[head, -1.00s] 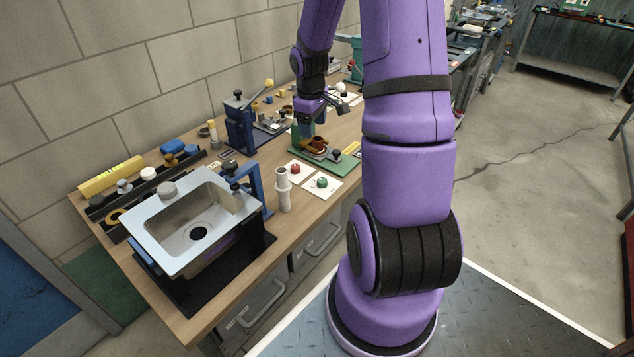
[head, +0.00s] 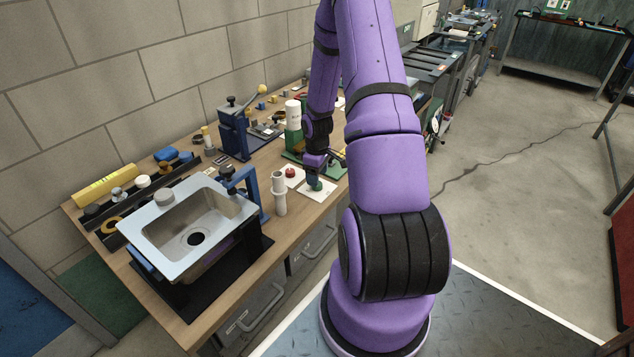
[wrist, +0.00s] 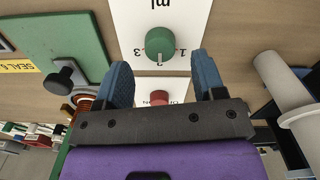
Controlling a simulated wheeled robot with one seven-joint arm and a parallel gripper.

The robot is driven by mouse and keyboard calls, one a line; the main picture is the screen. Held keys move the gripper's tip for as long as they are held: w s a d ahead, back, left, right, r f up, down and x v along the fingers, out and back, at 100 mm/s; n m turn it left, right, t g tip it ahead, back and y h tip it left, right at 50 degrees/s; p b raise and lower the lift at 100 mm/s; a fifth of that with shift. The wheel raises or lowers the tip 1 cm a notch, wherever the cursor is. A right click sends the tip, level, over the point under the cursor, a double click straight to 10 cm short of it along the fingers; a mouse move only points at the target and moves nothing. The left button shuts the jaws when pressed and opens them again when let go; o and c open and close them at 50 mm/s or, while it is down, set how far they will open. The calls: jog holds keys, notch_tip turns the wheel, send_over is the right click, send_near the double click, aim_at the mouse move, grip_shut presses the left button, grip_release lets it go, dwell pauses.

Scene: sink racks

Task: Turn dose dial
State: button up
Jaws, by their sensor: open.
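The dose dial is a green round knob (wrist: 160,43) with a pale pointer line, on a white card (wrist: 190,14) printed with "ml" and numbers. In the wrist view it lies just beyond and between the two blue fingers of my gripper (wrist: 165,82), which is open and empty. The pointer line lies near a "2" at the card's edge. In the head view my gripper (head: 322,174) is low over the dial (head: 314,184), partly covering it. I cannot tell whether the fingers touch the knob.
A red button (head: 290,172) on another white card sits beside the dial; it also shows between the fingers in the wrist view (wrist: 159,97). White pipes (head: 279,192) stand close by. A steel sink (head: 160,240) fills the left of the bench. A green fixture (head: 293,140) stands behind.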

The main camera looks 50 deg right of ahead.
jog(key=shift+f, duration=1.7)
jog(key=shift+c, duration=0.4)
jog(key=c, duration=0.8)
jog(key=shift+c, duration=0.2)
jog(key=shift+m, duration=0.3)
jog(key=m, duration=0.5)
jog(key=shift+m, duration=0.3)
jog(key=m, duration=0.5)
jog(key=shift+m, duration=0.3)
